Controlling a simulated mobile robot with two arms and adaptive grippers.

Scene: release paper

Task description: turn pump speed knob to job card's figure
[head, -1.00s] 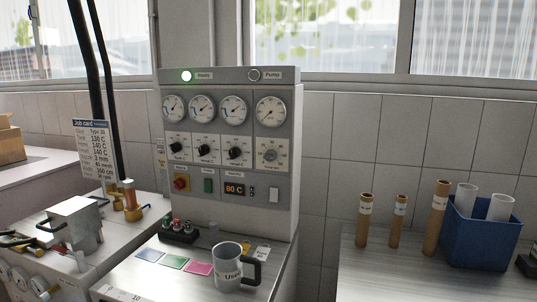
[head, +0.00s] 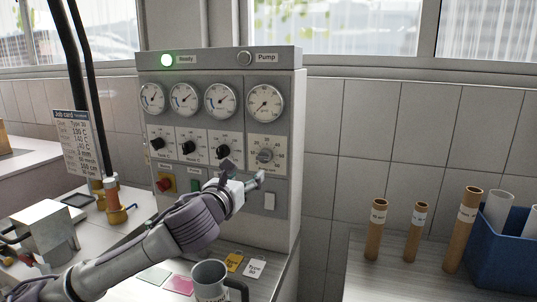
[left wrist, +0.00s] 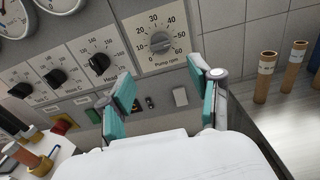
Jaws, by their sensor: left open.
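The pump speed knob (head: 265,155) is a grey dial on a pale plate at the right of the control panel. In the left wrist view the knob (left wrist: 160,43) sits above "Pump rpm", with a scale running up to 60; its pointer is too small to read surely. The job card (head: 76,145) hangs at the left; its bottom line ends in rpm, but the figure is not clear. My left gripper (head: 244,174) is open and empty, just below the knob and apart from it. Its teal-padded fingers (left wrist: 165,84) spread below the dial. My right gripper is out of view.
Black heater knobs (head: 222,151) stand left of the pump dial, with gauges (head: 265,103) above. A white switch (head: 269,201) is below. A grey mug (head: 211,279) stands on the ledge under my arm. Cardboard tubes (head: 375,229) and a blue bin (head: 492,258) are at right.

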